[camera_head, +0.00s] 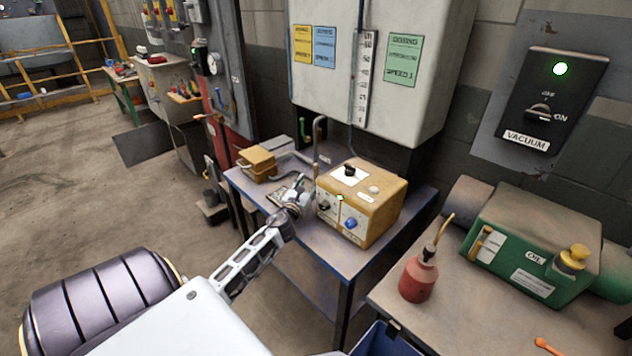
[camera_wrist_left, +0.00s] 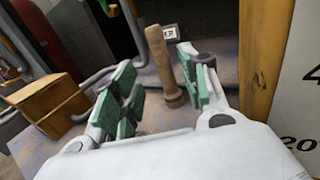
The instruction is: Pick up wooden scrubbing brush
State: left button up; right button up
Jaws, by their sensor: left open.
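The wooden scrubbing brush (camera_wrist_left: 163,65) shows in the left wrist view as a tan wooden handle with a wider round lower end. It stands roughly upright, leaning slightly, on the worn metal table. No bristles can be made out. My left gripper (camera_wrist_left: 158,88) is open, with its green-padded fingers on either side of the line to the brush, which appears beyond or between them. Whether the pads touch it cannot be told.
The yellow control box (camera_head: 376,206) stands close on the gripper's right. A smaller yellow box (camera_head: 257,164) and a bent grey pipe (camera_head: 317,140) are behind left. A red oil can (camera_head: 418,276) and green machine (camera_head: 528,245) occupy the right bench. A white cabinet (camera_head: 380,60) hangs above.

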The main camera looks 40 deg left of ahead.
aim_at(315, 175)
pick_arm(q)
jog(key=shift+x, duration=1)
jog(key=shift+x, duration=2.6)
jog(key=shift+d+r, duration=0.15)
grip_shut()
